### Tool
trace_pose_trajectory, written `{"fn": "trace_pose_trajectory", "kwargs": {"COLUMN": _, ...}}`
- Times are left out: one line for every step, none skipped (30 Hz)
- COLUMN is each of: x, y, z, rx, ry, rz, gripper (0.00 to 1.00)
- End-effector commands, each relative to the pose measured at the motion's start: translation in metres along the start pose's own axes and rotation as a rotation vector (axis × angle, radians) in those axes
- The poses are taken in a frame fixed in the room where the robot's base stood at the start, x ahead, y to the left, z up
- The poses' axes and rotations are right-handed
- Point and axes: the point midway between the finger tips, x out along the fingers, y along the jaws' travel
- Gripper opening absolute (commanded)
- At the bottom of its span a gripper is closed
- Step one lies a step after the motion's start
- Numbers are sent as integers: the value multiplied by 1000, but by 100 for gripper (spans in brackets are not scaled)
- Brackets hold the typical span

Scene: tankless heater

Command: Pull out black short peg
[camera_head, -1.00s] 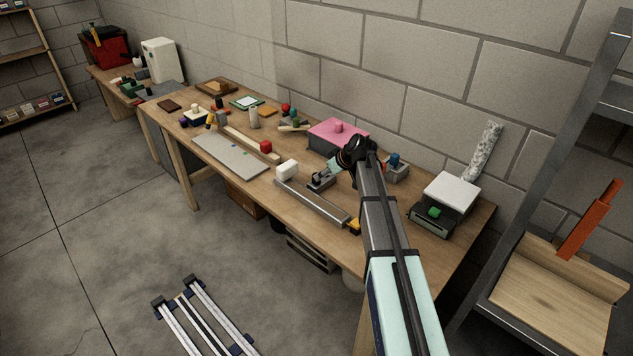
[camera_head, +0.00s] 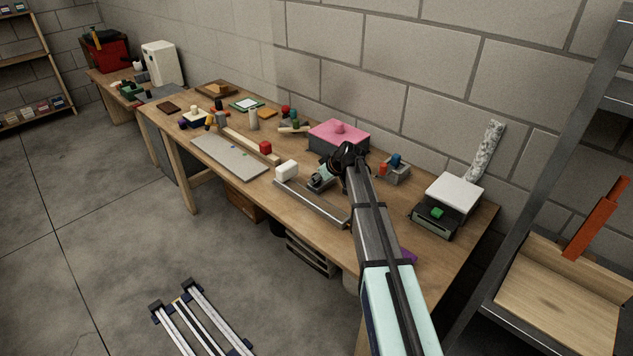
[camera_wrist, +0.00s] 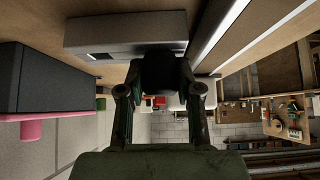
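My gripper (camera_wrist: 165,75) points at a grey block (camera_wrist: 110,30) at the top of the wrist view. A dark mass fills the space between its fingertips, right at the block's edge. In the head view, my gripper (camera_head: 321,178) is low over the workbench, beside the pink-topped box and close to the grey block.
A pink-topped dark box (camera_head: 338,136) stands behind my gripper. A white block (camera_head: 286,171) and a metal rail (camera_head: 310,203) lie to the left and front. A grey holder with blue and red pegs (camera_head: 396,169) is to the right.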

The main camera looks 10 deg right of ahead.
Motion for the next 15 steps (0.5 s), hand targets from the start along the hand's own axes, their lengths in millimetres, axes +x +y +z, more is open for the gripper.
{"fn": "trace_pose_trajectory", "kwargs": {"x": 0, "y": 0, "z": 0, "rx": 0, "ry": -1, "rz": -1, "gripper": 0}}
{"fn": "trace_pose_trajectory", "kwargs": {"x": 0, "y": 0, "z": 0, "rx": 0, "ry": -1, "rz": -1, "gripper": 0}}
{"fn": "trace_pose_trajectory", "kwargs": {"x": 0, "y": 0, "z": 0, "rx": 0, "ry": -1, "rz": -1, "gripper": 0}}
{"fn": "trace_pose_trajectory", "kwargs": {"x": 0, "y": 0, "z": 0, "rx": 0, "ry": -1, "rz": -1, "gripper": 0}}
{"fn": "trace_pose_trajectory", "kwargs": {"x": 0, "y": 0, "z": 0, "rx": 0, "ry": -1, "rz": -1, "gripper": 0}}
{"fn": "trace_pose_trajectory", "kwargs": {"x": 0, "y": 0, "z": 0, "rx": 0, "ry": -1, "rz": -1, "gripper": 0}}
{"fn": "trace_pose_trajectory", "kwargs": {"x": 0, "y": 0, "z": 0, "rx": 0, "ry": -1, "rz": -1, "gripper": 0}}
{"fn": "trace_pose_trajectory", "kwargs": {"x": 0, "y": 0, "z": 0, "rx": 0, "ry": -1, "rz": -1, "gripper": 0}}
{"fn": "trace_pose_trajectory", "kwargs": {"x": 0, "y": 0, "z": 0, "rx": 0, "ry": -1, "rz": -1, "gripper": 0}}
{"fn": "trace_pose_trajectory", "kwargs": {"x": -1, "y": 0, "z": 0, "rx": 0, "ry": -1, "rz": -1, "gripper": 0}}
{"fn": "trace_pose_trajectory", "kwargs": {"x": -1, "y": 0, "z": -1, "rx": 0, "ry": -1, "rz": -1, "gripper": 0}}
{"fn": "trace_pose_trajectory", "kwargs": {"x": -1, "y": 0, "z": -1, "rx": 0, "ry": -1, "rz": -1, "gripper": 0}}
{"fn": "trace_pose_trajectory", "kwargs": {"x": -2, "y": 0, "z": -1, "rx": 0, "ry": -1, "rz": -1, "gripper": 0}}
{"fn": "trace_pose_trajectory", "kwargs": {"x": -2, "y": 0, "z": -2, "rx": 0, "ry": -1, "rz": 0, "gripper": 0}}
{"fn": "trace_pose_trajectory", "kwargs": {"x": -3, "y": 0, "z": -2, "rx": 0, "ry": -1, "rz": -1, "gripper": 0}}
